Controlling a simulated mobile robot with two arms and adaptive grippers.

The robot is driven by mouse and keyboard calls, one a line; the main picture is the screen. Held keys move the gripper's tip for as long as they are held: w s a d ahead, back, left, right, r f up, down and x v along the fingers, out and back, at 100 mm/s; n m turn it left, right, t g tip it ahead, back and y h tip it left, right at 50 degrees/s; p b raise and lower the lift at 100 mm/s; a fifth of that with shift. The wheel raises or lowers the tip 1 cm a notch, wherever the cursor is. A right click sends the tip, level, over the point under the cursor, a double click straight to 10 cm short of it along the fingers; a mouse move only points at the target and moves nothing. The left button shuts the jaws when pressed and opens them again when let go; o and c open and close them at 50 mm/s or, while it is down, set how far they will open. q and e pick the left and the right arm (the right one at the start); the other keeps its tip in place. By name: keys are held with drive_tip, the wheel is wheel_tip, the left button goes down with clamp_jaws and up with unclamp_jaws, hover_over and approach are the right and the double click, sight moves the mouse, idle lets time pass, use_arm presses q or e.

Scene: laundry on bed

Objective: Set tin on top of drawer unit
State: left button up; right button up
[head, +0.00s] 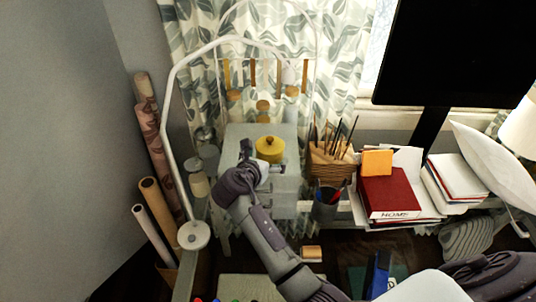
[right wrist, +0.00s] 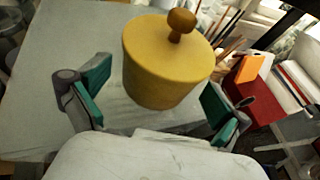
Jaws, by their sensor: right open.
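The tin (head: 270,149) is yellow and round, with a lid and a brown wooden knob. It stands upright on the top of the grey drawer unit (head: 243,133). The tin also shows large in the right wrist view (right wrist: 165,65), and the drawer unit's top (right wrist: 45,75) lies under it. My right gripper (head: 260,163) is open, close to the tin's near side. In the right wrist view its green-padded fingers stand apart to the left and right of the tin's lower part, with gaps visible. My left gripper is not in view.
A wicker basket (head: 331,168) and a pen cup (head: 325,207) stand right of the drawer unit. Red book (head: 385,193) and papers lie farther right. Glass jars (head: 198,184) and a white lamp arm (head: 168,120) are at left. Wooden utensils hang behind.

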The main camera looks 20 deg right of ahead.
sight(265, 158)
drive_tip(key=p+v, duration=0.4)
drive_tip(key=v, duration=0.1)
drive_tip(key=shift+s+r, duration=0.1)
drive_tip(key=shift+r, duration=0.3)
drive_tip(key=shift+s+a+p, duration=0.4)
drive_tip(key=shift+a+p, duration=0.05)
drive_tip(key=shift+p, duration=0.1)
drive_tip(key=shift+a+f, duration=0.1)
